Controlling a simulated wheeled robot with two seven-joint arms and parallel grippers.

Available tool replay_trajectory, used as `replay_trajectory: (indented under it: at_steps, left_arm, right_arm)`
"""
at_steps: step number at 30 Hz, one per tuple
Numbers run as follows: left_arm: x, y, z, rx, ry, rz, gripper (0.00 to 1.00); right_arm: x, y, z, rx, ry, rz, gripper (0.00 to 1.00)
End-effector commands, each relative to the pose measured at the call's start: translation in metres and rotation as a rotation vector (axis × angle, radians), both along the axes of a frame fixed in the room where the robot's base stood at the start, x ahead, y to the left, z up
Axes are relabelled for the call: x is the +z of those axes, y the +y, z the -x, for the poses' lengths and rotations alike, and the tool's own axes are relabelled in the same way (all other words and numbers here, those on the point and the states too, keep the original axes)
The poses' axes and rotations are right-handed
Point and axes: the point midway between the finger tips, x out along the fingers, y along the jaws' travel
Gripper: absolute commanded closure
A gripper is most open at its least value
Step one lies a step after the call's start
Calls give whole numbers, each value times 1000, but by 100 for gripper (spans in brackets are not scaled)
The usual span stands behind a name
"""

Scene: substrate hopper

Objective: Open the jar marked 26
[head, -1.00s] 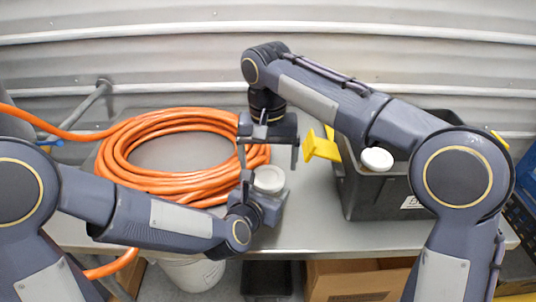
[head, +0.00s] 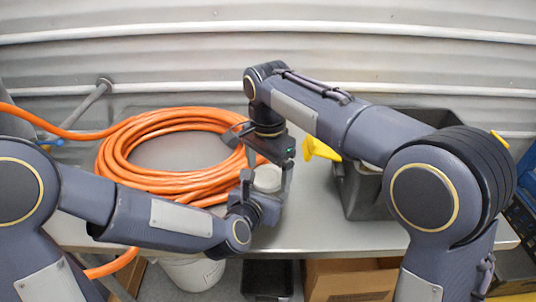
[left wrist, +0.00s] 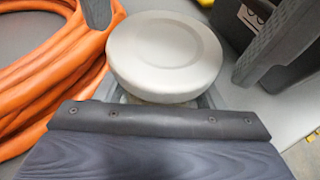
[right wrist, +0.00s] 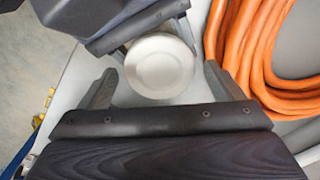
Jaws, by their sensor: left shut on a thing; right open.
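A jar with a round white lid (head: 267,178) stands at the table's front, right of the hose; its number is not readable. The lid also shows in the left wrist view (left wrist: 165,52) and the right wrist view (right wrist: 159,66). My left gripper (head: 254,196) is shut on the jar's body below the lid; the body is mostly hidden. My right gripper (head: 264,160) is open above the jar. In the right wrist view its fingers are on either side of the lid, with gaps, not visibly touching it.
A coiled orange hose (head: 130,170) lies left of the jar. A dark grey bin (head: 355,200) stands to the right, with a yellow object (head: 320,150) at its left edge. My right arm hides part of the bin. Bare table (head: 320,235) shows at the front right.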

Motion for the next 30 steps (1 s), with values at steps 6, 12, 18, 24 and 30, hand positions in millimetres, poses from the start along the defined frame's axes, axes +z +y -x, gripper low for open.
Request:
replay_trajectory:
  at_steps: [6,12,18,24,30]
  left_arm:
    - [1,0,0,0,-1,0,100]
    - [1,0,0,0,-1,0,100]
    - [1,0,0,0,-1,0,100]
    - [1,0,0,0,-1,0,100]
    - [1,0,0,0,-1,0,100]
  right_arm:
    - [-14,0,0,0,1,1,13]
    - [-14,0,0,1,0,0,13]
    - [-14,0,0,1,0,0,34]
    - [-14,0,0,1,0,0,58]
    - [-14,0,0,143,1,-2,58]
